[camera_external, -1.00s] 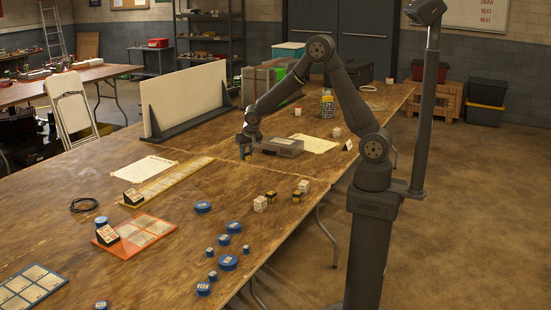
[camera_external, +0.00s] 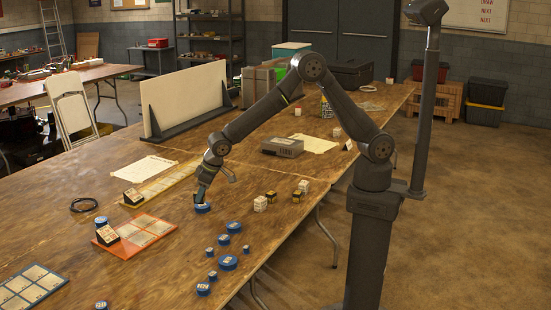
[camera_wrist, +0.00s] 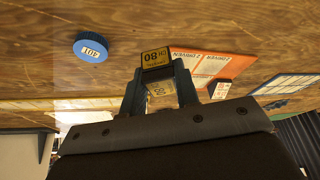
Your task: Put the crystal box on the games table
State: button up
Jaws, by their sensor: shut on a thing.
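A small black-and-yellow box (camera_wrist: 156,56) marked "80" is between the fingers of my gripper (camera_wrist: 158,84) in the wrist view; I take it for the crystal box. My gripper is shut on it. In the external view my gripper (camera_external: 200,197) hangs low over the wooden table, close to a blue disc (camera_external: 203,208); the held box cannot be made out there. Two similar black-and-yellow boxes (camera_external: 271,196) (camera_external: 297,197) stand on the table to the right. I cannot tell which table is the games table.
An orange mat (camera_external: 152,223) with cards and a small stand lies left of my gripper, and a yellow strip mat (camera_external: 160,187) behind it. Several blue discs (camera_external: 228,263) lie in front. A white panel (camera_external: 185,100) stands behind. Another table (camera_external: 30,90) is at the back left.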

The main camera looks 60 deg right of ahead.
jog(key=s+a+f, duration=0.1)
jog(key=a+f, duration=0.1)
jog(key=a, duration=0.1)
jog(key=s+a+f, duration=0.1)
jog(key=a+f, duration=0.1)
jog(key=a, duration=0.2)
jog(key=s+a+f, duration=0.1)
jog(key=a+f, duration=0.1)
jog(key=a, duration=0.2)
jog(key=shift+s+a+f, duration=0.15)
jog(key=shift+s+f, duration=0.15)
jog(key=shift+f, duration=0.1)
jog(key=shift+a+f, duration=0.1)
jog(key=shift+f, duration=1.95)
jog(key=shift+f, duration=0.15)
jog(key=o, duration=0.9)
jog(key=shift+o, duration=0.2)
jog(key=v, duration=1.2)
jog(key=shift+s, duration=0.1)
